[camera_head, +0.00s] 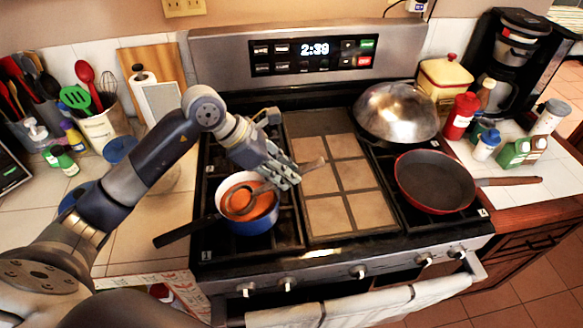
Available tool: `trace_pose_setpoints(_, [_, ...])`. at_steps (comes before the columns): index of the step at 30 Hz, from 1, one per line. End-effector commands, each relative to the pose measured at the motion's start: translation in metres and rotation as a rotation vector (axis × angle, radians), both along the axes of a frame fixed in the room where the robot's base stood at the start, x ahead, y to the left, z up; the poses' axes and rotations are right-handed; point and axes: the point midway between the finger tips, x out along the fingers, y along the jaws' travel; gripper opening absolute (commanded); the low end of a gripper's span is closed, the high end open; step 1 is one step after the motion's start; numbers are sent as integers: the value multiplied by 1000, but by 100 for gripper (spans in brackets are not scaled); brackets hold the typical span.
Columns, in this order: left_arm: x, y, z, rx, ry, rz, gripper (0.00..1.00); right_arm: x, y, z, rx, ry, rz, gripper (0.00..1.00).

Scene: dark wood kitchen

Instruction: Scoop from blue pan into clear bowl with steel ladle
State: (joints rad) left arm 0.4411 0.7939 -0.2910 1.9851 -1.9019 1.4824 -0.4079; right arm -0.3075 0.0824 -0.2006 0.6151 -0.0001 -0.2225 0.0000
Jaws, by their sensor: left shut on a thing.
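The blue pan (247,228) sits on the front left burner with its dark handle pointing left. It holds an orange-red food. The steel ladle (239,202) has its head in the pan, at the food's surface. Its handle runs right through my left gripper (287,179), which is shut on it above the stove. The handle's brownish end (313,164) sticks out past the fingers. I cannot make out a clear bowl; part of the left counter is hidden behind my left arm. My right gripper is not in view.
A tiled griddle (340,215) fills the stove's middle. A red-rimmed skillet (436,180) and a shiny metal dome (397,112) stand on the right burners. Utensil holders and bottles crowd the left counter. Bottles and a coffee maker (512,60) stand at right. Towels hang in front.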

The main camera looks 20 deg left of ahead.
Motion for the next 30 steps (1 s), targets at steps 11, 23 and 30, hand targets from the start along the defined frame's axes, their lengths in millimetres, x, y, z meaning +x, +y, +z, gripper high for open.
trace_pose_setpoints(11, [1,-2,38,1,-1,-2,0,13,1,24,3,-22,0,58])
trace_pose_setpoints(23, [3,-5,74,0,-2,-2,0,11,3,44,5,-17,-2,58])
trace_pose_setpoints(30, [5,-10,92,27,18,-3,0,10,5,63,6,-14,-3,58])
